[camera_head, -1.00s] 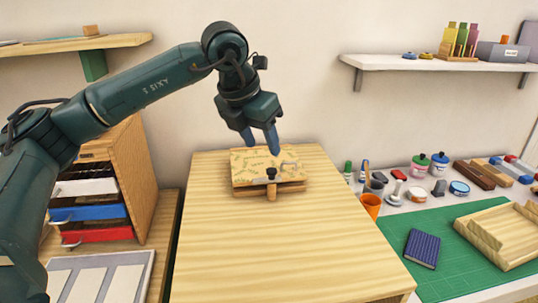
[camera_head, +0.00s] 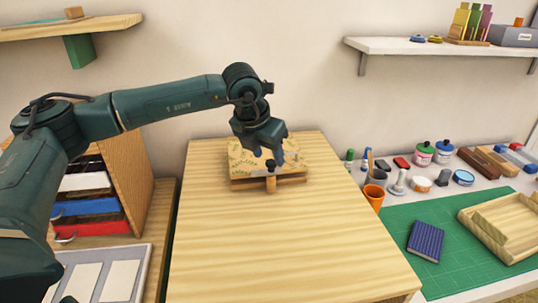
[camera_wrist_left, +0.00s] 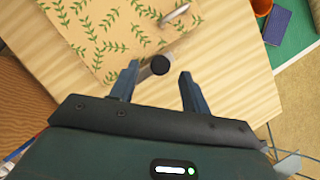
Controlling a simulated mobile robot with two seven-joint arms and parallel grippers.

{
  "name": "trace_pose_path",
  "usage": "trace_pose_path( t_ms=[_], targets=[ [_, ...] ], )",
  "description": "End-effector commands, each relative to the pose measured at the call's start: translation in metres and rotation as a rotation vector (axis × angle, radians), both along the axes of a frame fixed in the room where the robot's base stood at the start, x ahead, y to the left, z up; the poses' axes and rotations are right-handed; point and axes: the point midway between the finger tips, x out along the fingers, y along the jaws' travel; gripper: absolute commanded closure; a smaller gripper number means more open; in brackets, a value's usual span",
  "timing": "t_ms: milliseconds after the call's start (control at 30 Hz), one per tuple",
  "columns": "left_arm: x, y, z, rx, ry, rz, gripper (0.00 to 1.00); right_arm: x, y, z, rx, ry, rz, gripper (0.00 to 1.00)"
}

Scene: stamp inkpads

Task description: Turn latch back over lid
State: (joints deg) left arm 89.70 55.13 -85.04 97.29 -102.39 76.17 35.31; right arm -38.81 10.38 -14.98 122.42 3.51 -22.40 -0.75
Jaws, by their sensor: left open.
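A small wooden box stands on the table, with a leaf-patterned lid (camera_head: 240,158) that looks shut. The lid also shows in the left wrist view (camera_wrist_left: 98,32). My left gripper (camera_head: 268,157) is open above the front of the lid. In the left wrist view the black knob (camera_wrist_left: 160,65) appears between the spread fingertips (camera_wrist_left: 159,71), with a gap on each side. My right gripper is not in view.
The wooden table (camera_head: 280,240) is clear in front of the box. To its right, a green mat (camera_head: 395,225) carries a blue notebook (camera_head: 426,241) and a wooden tray (camera_head: 480,230). An orange cup (camera_head: 373,197) stands near the table's right edge. A drawer cabinet (camera_head: 130,185) is at the left.

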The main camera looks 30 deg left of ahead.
Motion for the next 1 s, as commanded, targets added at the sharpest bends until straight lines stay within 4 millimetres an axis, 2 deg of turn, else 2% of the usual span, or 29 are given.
trace_pose_path(
  t_ms=[200,500,1000],
  targets=[
    [0.007,-0.001,-0.016,-0.001,0.0,0.0,0.53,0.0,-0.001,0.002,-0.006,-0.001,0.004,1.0],
    [0.007,-0.001,-0.017,-0.001,0.0,0.0,0.54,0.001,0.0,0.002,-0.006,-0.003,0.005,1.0],
    [0.007,-0.001,-0.017,0.0,0.0,0.0,0.95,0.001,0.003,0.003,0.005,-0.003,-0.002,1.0]
  ],
)
